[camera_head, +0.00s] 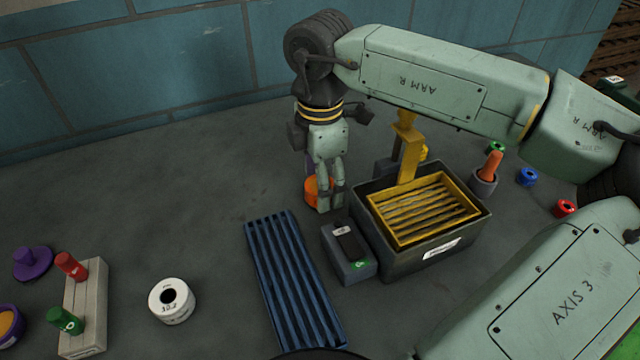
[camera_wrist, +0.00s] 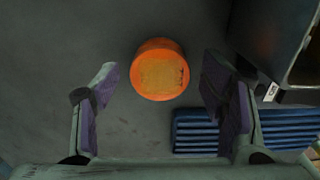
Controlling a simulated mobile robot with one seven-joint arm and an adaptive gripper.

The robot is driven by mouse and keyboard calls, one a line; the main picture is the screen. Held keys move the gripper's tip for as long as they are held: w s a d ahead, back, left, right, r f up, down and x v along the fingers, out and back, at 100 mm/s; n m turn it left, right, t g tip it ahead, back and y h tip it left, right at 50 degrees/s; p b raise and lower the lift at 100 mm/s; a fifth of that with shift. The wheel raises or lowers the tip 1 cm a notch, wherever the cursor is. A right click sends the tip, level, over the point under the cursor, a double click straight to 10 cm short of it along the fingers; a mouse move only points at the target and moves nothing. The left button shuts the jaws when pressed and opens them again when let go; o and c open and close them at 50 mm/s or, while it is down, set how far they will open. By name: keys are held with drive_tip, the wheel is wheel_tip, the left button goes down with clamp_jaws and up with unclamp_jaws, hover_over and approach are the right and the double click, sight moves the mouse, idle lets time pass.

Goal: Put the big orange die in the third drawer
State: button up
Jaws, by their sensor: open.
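A round orange die (camera_head: 310,190) stands on the grey floor, left of the dark box, partly hidden behind my gripper's fingers. In the wrist view the orange die (camera_wrist: 161,70) is whole, with a flat, paler orange top. My gripper (camera_head: 327,203) points down in front of it. In the wrist view my gripper (camera_wrist: 160,100) is open, with a purple-padded finger on each side and nothing held. The die lies just ahead of and between the fingers, with no contact visible. I cannot make out a third drawer in either view.
A dark box (camera_head: 436,262) with a yellow slatted tray (camera_head: 425,208) stands right of my gripper, beside a small grey block (camera_head: 347,262). A blue ribbed rack (camera_head: 292,285) lies in front. A white ring (camera_head: 172,302) and a pegged stand (camera_head: 84,310) are left. The left-middle floor is clear.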

drive_tip(key=shift+f, duration=0.25)
drive_tip(key=shift+c, duration=0.5)
clamp_jaws()
